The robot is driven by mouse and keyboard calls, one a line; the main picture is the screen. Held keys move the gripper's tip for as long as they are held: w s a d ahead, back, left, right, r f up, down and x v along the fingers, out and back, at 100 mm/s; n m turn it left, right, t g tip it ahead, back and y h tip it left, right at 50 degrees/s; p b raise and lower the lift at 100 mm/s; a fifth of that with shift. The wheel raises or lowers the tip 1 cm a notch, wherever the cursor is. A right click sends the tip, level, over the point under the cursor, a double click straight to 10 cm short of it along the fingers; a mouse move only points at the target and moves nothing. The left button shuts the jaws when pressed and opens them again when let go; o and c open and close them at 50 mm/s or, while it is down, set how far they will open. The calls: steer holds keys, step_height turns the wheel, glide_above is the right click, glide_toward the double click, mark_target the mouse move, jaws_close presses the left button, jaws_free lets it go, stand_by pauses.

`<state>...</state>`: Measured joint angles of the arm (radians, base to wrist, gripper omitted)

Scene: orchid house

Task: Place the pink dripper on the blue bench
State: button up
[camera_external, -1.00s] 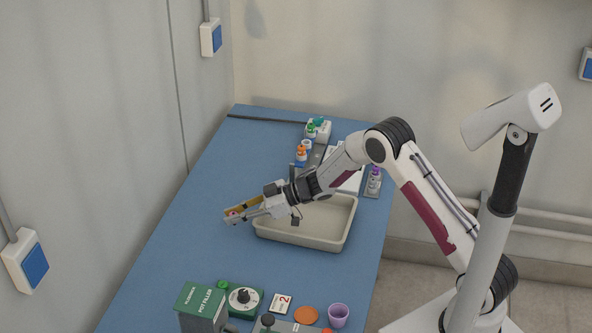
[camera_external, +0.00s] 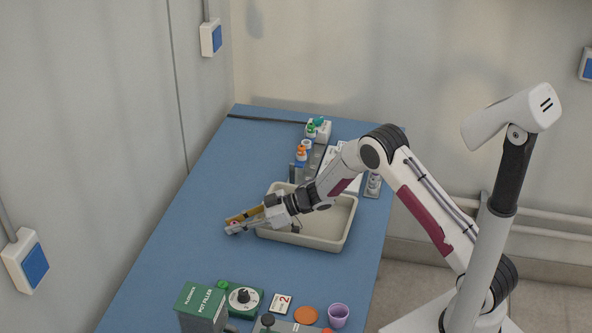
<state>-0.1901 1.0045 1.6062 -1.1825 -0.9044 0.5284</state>
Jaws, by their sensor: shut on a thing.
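My gripper (camera_external: 232,226) reaches left past the cream tray, low over the blue bench (camera_external: 190,235). Its fingers are shut on the pink dripper (camera_external: 234,223), of which only a small pinkish-red spot shows between the fingertips. The fingers hide most of the dripper. I cannot tell whether it touches the bench. The bench surface around the fingertips is bare.
The cream tray (camera_external: 343,233) sits under my wrist. Several small bottles, with a white box (camera_external: 319,130), stand at the back. A green box (camera_external: 201,305), a round-dial device (camera_external: 243,297), an orange disc (camera_external: 306,315) and a purple cup (camera_external: 338,314) stand in front. The bench's left side is clear.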

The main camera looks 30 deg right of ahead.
steer(key=o, duration=0.8)
steer(key=shift+f, duration=0.1)
steer(key=shift+d+r, duration=0.1)
steer(key=shift+r, duration=0.1)
steer(key=shift+s+d+r, duration=0.25)
steer(key=shift+s+d, duration=0.05)
steer(key=shift+d, duration=0.25)
steer(key=v, duration=1)
steer(key=shift+s+d+r, duration=0.15)
